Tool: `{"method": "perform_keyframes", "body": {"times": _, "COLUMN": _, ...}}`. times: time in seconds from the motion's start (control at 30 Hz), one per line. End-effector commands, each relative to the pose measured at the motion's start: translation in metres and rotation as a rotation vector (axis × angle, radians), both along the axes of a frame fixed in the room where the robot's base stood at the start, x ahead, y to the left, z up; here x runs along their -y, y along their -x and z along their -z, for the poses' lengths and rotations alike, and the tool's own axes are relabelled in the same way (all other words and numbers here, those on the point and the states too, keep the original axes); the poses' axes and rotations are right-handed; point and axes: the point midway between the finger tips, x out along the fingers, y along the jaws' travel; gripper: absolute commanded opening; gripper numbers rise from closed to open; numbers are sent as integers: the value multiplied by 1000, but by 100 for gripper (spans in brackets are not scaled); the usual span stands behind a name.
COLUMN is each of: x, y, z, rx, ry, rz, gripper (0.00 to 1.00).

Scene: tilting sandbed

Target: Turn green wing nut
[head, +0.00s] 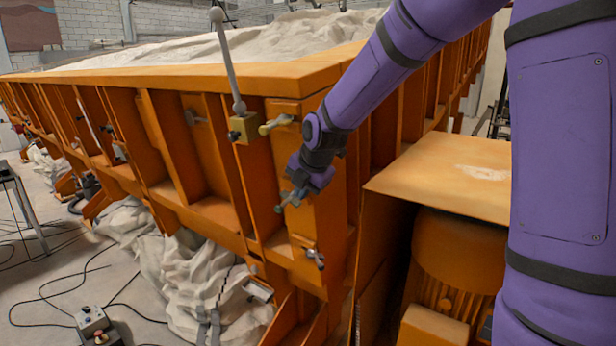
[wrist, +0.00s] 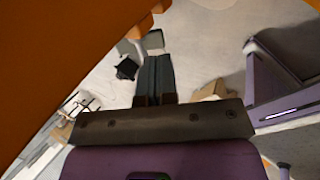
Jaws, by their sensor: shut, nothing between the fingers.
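A pale olive-green wing nut (head: 277,124) sits on the orange sandbed wall, near its top corner, beside a brass-coloured block with a lever. It is the greenest nut I see, though its colour is faint. My gripper (head: 284,202) is below it, close to the corner of the wall, with its dark fingers pointing down and left. In the wrist view my gripper (wrist: 155,58) has its fingers together with nothing between them. No wing nut shows in the wrist view. The fingertips look apart from the nut; whether they touch the wall I cannot tell.
The lever (head: 228,60) rises from the brass block (head: 243,128). An orange housing (head: 450,180) stands right. A control box (head: 95,325) lies on the floor.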

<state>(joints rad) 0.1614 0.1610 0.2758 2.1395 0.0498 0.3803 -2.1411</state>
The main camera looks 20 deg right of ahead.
Motion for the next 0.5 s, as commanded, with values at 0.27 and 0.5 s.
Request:
{"method": "perform_keyframes", "body": {"times": 0.27, "x": -3, "y": -12, "z": 26, "rx": -1, "ry": 0, "rz": -1, "gripper": 0}}
{"method": "perform_keyframes", "body": {"times": 0.5, "x": -3, "y": -14, "z": 29, "rx": 1, "ry": 1, "rz": 0, "gripper": 0}}
